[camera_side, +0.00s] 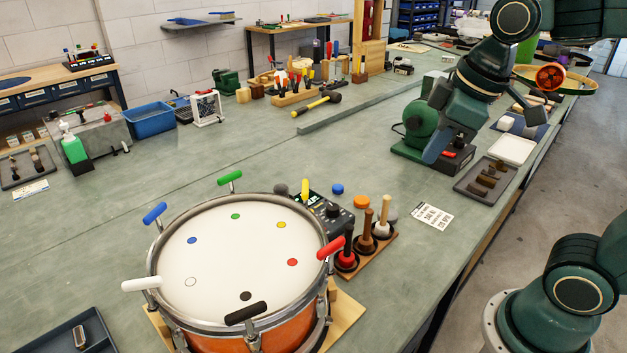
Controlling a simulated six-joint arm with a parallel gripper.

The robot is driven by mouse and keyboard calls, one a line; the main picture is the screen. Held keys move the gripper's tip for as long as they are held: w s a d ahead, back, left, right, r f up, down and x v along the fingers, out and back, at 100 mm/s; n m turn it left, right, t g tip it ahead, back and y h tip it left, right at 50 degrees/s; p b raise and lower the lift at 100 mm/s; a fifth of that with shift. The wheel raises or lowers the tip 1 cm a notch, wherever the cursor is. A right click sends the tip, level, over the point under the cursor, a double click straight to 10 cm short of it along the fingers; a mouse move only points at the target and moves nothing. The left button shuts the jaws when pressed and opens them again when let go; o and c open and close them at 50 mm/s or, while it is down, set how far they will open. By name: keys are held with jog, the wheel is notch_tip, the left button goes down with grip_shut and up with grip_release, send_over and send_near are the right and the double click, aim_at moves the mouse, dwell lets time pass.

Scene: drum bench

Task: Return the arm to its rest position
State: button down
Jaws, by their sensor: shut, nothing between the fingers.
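My arm is dark green and reaches in from the upper right of the side view. My gripper (434,157) points down at the right of the bench, its grey-blue fingers shut and empty. It appears in front of a green machine (420,124); I cannot tell the gap between them. It is well above and to the right of the drum (205,257) in the picture. The drum has a white head with coloured dots and several coloured handles around its rim.
A wooden stand (372,248) with mallets is right of the drum. A dark tray (466,190) and a white tray (512,150) lie near the right bench edge. The bench (190,165) left of centre is clear.

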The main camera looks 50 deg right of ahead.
jog(key=s+f+m+t, duration=0.1)
jog(key=s+f+m, duration=0.1)
jog(key=s+m, duration=0.2)
jog(key=shift+s+d+m+t, duration=0.3)
jog(key=shift+s+t, duration=0.1)
jog(key=shift+s, duration=0.95)
